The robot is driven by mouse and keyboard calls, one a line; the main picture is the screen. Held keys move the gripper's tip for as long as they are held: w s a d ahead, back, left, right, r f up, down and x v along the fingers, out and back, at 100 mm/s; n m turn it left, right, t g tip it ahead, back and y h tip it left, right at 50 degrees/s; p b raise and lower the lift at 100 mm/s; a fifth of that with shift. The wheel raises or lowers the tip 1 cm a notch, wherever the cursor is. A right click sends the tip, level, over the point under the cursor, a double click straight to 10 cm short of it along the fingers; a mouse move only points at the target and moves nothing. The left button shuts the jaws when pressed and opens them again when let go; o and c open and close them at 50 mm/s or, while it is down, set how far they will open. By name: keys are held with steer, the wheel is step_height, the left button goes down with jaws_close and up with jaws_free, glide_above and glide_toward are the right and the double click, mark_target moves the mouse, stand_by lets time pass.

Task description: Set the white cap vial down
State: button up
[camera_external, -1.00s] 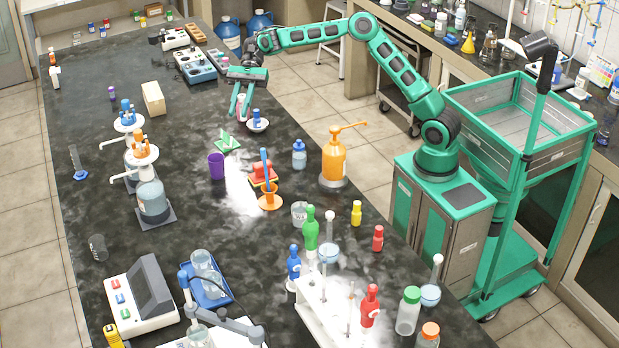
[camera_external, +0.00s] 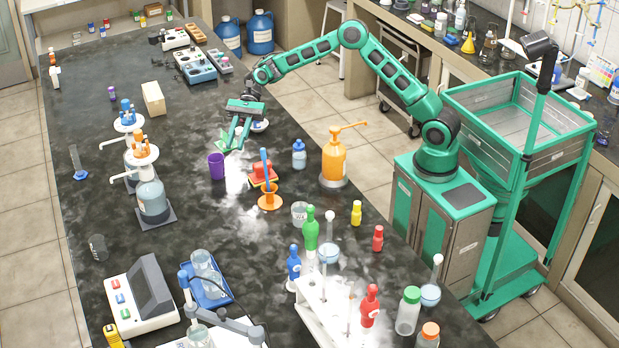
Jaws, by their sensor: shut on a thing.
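My gripper (camera_external: 238,138) is in the upper middle of the view, low over the dark bench (camera_external: 190,270), with its fingers pointing down. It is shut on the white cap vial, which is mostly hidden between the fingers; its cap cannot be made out. The fingertips are beside a small green item (camera_external: 224,143) and in front of a small white dish (camera_external: 260,126). I cannot tell whether the vial touches the bench.
A purple cup (camera_external: 216,166) stands just nearer than the gripper. A red and yellow stack (camera_external: 264,174), an orange holder (camera_external: 270,199), a blue bottle (camera_external: 299,154) and an orange pump bottle (camera_external: 334,162) stand to the right. Bare bench lies left of the gripper.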

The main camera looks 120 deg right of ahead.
steer(key=shift+f, duration=3.55)
steer(key=o, duration=1)
steer(key=shift+f, duration=0.1)
steer(key=v, duration=1.2)
